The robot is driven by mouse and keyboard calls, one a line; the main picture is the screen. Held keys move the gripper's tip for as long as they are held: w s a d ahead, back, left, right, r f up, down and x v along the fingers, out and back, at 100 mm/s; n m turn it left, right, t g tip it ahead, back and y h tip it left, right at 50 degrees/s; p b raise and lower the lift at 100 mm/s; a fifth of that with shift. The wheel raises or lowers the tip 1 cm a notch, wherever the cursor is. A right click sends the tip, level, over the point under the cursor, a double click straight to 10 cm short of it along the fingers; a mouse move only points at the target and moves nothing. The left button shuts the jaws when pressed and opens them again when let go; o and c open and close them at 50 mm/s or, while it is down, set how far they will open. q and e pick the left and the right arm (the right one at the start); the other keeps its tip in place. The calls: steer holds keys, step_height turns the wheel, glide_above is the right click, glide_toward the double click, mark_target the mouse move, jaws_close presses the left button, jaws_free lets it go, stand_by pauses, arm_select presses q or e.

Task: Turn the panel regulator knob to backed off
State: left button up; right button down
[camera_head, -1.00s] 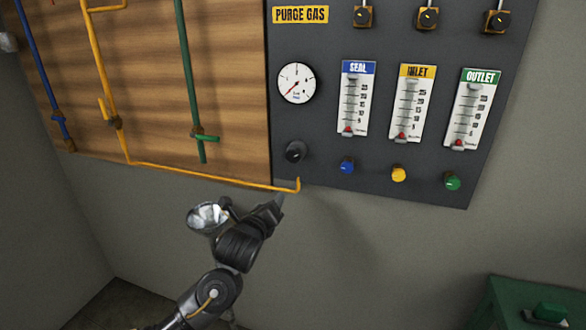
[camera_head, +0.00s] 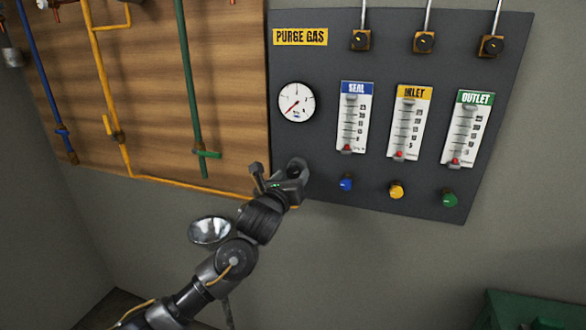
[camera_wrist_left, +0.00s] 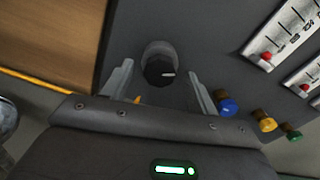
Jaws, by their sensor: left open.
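The black regulator knob (camera_wrist_left: 159,66) is on the dark grey panel, with a pale pointer mark on its face aimed to the right in the left wrist view. In the head view my left gripper (camera_head: 280,172) is in front of the panel's lower left and hides most of the knob. In the left wrist view the gripper (camera_wrist_left: 160,76) is open, with one finger on each side of the knob and visible gaps to both. Nothing is between the fingers except the knob ahead. My right gripper is not in view.
The panel (camera_head: 330,55) carries a round gauge (camera_head: 297,102), several flowmeters and blue (camera_head: 346,184), yellow (camera_head: 396,190) and green (camera_head: 449,199) knobs. A yellow pipe (camera_head: 180,185) runs left of the gripper. A metal bowl-shaped fixture (camera_head: 209,230) is below it.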

arm_select(q)
steer(key=shift+x, duration=1.3)
steer(key=c, duration=1)
